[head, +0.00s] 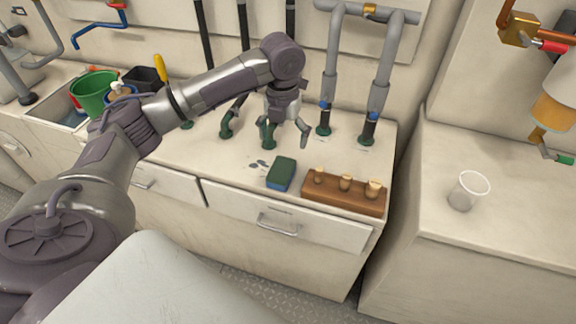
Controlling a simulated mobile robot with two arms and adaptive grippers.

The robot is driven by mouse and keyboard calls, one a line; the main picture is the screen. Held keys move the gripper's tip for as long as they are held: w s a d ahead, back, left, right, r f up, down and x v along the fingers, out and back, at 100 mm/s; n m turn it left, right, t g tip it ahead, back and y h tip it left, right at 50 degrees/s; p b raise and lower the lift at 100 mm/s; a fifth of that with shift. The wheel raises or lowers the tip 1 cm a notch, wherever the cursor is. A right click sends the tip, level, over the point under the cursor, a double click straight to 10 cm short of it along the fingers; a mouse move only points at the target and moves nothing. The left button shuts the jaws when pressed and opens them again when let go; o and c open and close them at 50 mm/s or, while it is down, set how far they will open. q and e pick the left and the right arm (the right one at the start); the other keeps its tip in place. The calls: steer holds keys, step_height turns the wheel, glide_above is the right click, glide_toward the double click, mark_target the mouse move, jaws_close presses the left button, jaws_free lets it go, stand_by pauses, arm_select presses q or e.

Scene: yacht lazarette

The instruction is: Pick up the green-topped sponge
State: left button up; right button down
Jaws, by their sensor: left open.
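The green-topped sponge (281,172) lies on the white counter. Its top is dark green and its lower part is blue. My left gripper (286,143) hangs above the counter, a little behind the sponge, with its fingers pointing down. Its fingers are spread apart and nothing shows between them. The sponge is in full view and apart from the fingers. My right gripper does not show.
A wooden block (343,195) with several pegs stands right of the sponge. Grey pipes (384,70) rise behind it. A green bucket (93,91) stands at the left, and a clear cup (468,191) stands on the right counter (520,215).

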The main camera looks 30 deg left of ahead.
mark_target(280, 171)
arm_select(q)
steer(key=f, duration=0.3)
steer(key=shift+w+a, duration=0.1)
steer(key=shift+w, duration=0.2)
steer(key=f, duration=0.5)
steer(key=shift+s, duration=0.35)
steer(key=shift+w+f, duration=0.1)
steer(key=shift+f, duration=0.05)
steer(key=f, duration=0.4)
steer(key=shift+s+a+f, duration=0.1)
steer(key=shift+s+a, duration=0.2)
steer(key=shift+a, duration=0.05)
steer(key=shift+f, duration=0.45)
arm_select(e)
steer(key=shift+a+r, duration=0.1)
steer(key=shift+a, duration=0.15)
arm_select(q)
steer(key=c, duration=0.8)
